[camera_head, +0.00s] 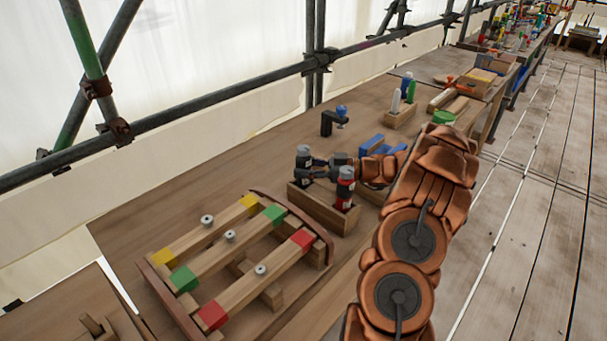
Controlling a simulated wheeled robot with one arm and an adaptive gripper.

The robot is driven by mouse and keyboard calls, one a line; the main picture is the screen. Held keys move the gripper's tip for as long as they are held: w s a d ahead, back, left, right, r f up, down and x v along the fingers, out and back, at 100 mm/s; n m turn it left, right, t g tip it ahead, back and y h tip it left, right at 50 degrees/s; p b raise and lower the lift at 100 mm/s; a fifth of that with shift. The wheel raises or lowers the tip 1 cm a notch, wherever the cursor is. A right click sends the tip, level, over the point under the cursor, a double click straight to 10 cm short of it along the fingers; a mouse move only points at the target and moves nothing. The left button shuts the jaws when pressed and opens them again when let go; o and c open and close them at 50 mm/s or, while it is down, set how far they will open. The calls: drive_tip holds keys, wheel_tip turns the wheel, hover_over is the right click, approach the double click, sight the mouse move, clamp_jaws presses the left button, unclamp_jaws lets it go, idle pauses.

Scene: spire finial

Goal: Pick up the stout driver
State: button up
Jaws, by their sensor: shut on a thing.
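A dark, thick-handled driver with a pale grey top (304,152) stands upright at the left end of a wooden box (318,211). My gripper (309,166) reaches in from the right and is shut on this driver. The driver's lower part is hidden behind the fingers and the box wall, so I cannot tell whether it is clear of the box. A red driver with a grey top (346,180) stands upright in the right end of the same box, close in front of my gripper.
A wooden rack with coloured blocks and metal nuts (230,255) lies in front, left of the box. A black clamp with a blue knob (332,121) stands behind. Blue pieces (375,144) and a holder with white and green bottles (400,116) lie beyond.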

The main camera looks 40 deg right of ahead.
clamp_jaws()
drive_tip(key=shift+r, duration=0.1)
